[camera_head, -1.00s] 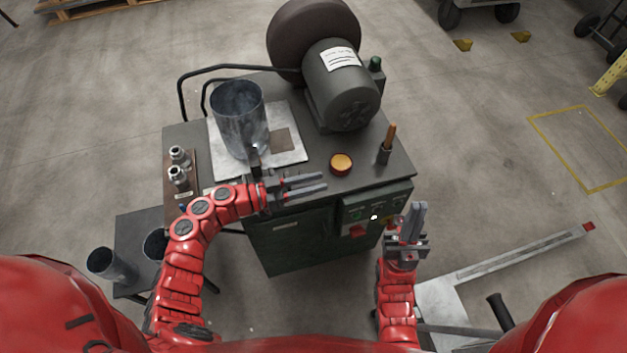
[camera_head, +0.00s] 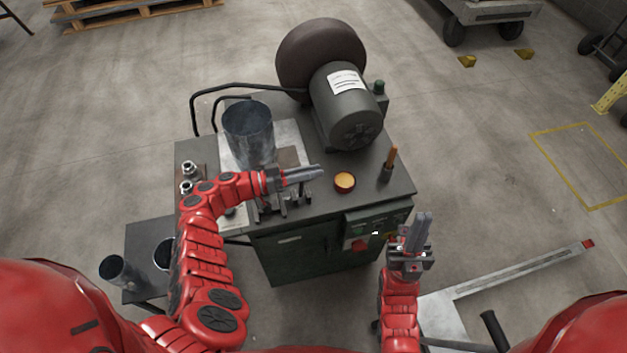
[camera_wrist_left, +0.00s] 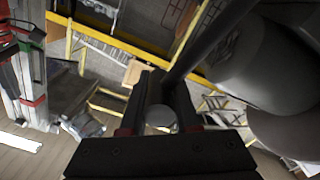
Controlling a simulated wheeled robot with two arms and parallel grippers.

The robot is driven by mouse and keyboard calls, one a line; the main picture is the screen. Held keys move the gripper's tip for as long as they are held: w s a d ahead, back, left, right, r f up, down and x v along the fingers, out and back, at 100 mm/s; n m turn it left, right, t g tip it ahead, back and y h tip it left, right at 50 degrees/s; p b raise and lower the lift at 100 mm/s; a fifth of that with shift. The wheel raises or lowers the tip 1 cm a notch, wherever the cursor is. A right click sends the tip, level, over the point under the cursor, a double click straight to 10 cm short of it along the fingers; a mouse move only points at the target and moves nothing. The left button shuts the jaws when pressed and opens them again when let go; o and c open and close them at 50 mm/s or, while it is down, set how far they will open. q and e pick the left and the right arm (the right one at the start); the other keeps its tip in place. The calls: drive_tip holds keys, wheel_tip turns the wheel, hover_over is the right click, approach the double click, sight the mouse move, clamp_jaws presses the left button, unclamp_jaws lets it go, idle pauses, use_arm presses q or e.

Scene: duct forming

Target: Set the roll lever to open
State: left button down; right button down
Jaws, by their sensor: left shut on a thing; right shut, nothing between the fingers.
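The forming machine is a dark green cabinet (camera_head: 300,255) with a worktop. My left gripper (camera_head: 312,173) reaches in from the left, low over the front of the worktop, with its fingers together. In the left wrist view a round grey knob (camera_wrist_left: 161,117) sits between the fingers, and the jaws are shut on it. It looks like the end of the roll lever; the lever's shaft and setting are hidden. My right gripper (camera_head: 420,222) is shut and empty, right of the cabinet's front panel, apart from it.
A metal duct cylinder (camera_head: 248,135) stands on the worktop behind my left arm. A motor (camera_head: 346,108), an orange button (camera_head: 344,182) and a wooden-handled tool (camera_head: 389,162) are further right. A red switch (camera_head: 360,244) is on the front. More cylinders (camera_head: 118,270) stand at lower left.

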use_arm(q)
drive_tip(key=shift+w+a+f+b, duration=0.15)
drive_tip(key=shift+w+a+b, duration=0.15)
drive_tip(key=shift+w+b, duration=0.4)
drive_tip(key=shift+w, duration=0.1)
drive_tip(key=c, duration=0.9)
unclamp_jaws()
drive_tip(key=shift+o, duration=1.2)
drive_tip(key=shift+w, duration=0.25)
drive_tip(key=shift+s, duration=0.1)
